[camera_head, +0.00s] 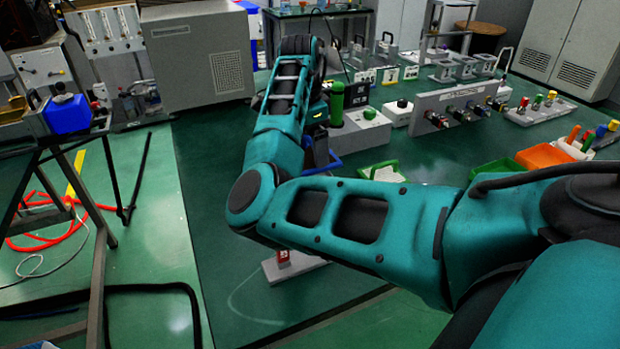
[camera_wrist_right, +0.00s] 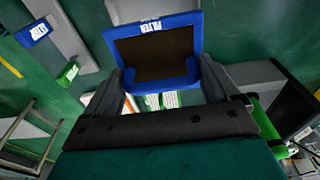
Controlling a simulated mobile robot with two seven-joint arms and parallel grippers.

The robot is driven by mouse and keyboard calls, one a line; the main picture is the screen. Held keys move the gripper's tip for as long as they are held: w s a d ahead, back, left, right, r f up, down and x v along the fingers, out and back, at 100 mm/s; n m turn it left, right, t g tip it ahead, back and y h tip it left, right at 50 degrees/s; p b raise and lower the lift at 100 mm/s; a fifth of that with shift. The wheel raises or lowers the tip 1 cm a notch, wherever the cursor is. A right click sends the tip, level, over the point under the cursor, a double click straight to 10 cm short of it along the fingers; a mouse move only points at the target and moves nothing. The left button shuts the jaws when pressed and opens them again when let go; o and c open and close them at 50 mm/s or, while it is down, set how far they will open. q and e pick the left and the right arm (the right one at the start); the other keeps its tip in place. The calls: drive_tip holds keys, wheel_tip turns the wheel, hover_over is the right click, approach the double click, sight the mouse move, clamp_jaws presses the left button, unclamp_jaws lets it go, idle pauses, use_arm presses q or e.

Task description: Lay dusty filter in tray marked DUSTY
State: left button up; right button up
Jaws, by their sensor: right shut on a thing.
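My right gripper (camera_wrist_right: 168,88) is shut on a filter (camera_wrist_right: 153,52), which has a blue frame, a dark brown middle and the word FILTER on its far edge. The filter lies between the two fingers in the right wrist view. In the head view a blue edge (camera_head: 328,163) shows below my right wrist; my arm hides most of it and the fingertips. I cannot make out a tray marked DUSTY. My left gripper is not in view.
On the green bench stand a grey box with a green cylinder (camera_head: 337,104), a panel with several knobs (camera_head: 455,108) and an orange bin (camera_head: 543,156). A pale plate with a red part (camera_head: 283,258) lies partly under my forearm. The bench left of my arm is clear.

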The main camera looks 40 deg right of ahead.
sight(305, 158)
wheel_tip(305, 158, down, 9)
drive_tip(key=shift+f+b, duration=0.1)
drive_tip(key=shift+b, duration=0.5)
drive_tip(key=o, duration=0.8)
drive_tip(key=r, duration=0.4)
drive_tip(key=a+r+p, duration=0.1)
drive_tip(key=r, duration=0.3)
drive_tip(key=r+p, duration=0.1)
drive_tip(key=r, duration=0.3)
drive_tip(key=shift+w+a, duration=0.2)
